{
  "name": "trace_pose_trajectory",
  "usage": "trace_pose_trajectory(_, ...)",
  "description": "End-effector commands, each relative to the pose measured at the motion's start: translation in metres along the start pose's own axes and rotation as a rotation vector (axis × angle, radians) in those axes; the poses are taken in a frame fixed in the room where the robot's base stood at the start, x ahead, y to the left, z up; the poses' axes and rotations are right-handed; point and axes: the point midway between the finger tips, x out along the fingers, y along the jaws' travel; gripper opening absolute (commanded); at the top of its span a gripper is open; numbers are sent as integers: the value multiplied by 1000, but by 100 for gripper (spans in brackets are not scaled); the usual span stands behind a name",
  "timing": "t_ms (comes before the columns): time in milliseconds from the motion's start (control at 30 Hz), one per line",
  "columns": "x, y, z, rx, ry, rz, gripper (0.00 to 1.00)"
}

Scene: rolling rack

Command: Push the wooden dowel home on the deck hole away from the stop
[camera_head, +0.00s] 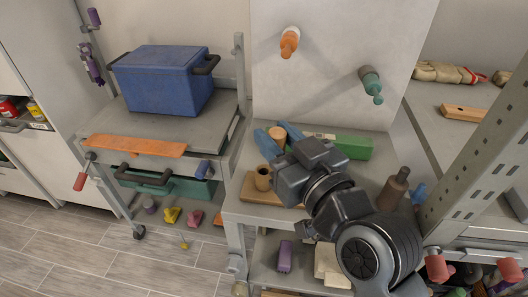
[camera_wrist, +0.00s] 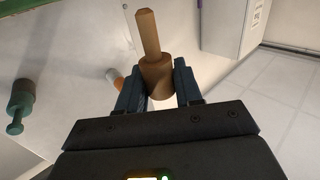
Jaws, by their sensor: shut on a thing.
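My gripper (camera_head: 277,137) is above the middle grey bench in the head view, its blue fingers either side of a tan wooden piece (camera_head: 278,132). In the wrist view my gripper (camera_wrist: 158,88) is shut on this wooden dowel (camera_wrist: 148,35), which has a thin shaft and a wider brown collar. The collar sits between the fingers and the shaft points away from my palm. The dowel is clear of any surface in the wrist view. I cannot make out the deck hole or the stop. My wrist and arm cover part of the bench.
A brown cup-like cylinder (camera_head: 263,178) stands on a wooden board (camera_head: 289,201). A green block (camera_head: 352,147) and a brown bottle (camera_head: 393,188) are on the bench. Orange (camera_head: 289,42) and teal (camera_head: 371,84) pegs jut from the white panel. A blue crate (camera_head: 160,80) stands left.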

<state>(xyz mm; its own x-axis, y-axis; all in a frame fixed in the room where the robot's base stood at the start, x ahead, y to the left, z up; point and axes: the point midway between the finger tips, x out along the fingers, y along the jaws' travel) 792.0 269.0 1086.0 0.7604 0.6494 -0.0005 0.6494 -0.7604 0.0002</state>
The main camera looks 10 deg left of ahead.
Motion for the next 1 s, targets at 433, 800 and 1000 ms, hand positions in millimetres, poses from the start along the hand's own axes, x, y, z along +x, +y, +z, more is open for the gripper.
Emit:
trace_pose_trajectory(433, 18, -14, 33, 2, -2, 0, 6)
trace_pose_trajectory(800, 18, -14, 50, 0, 1, 1, 6)
trace_pose_trajectory(1000, 18, -14, 55, 0, 1, 0, 6)
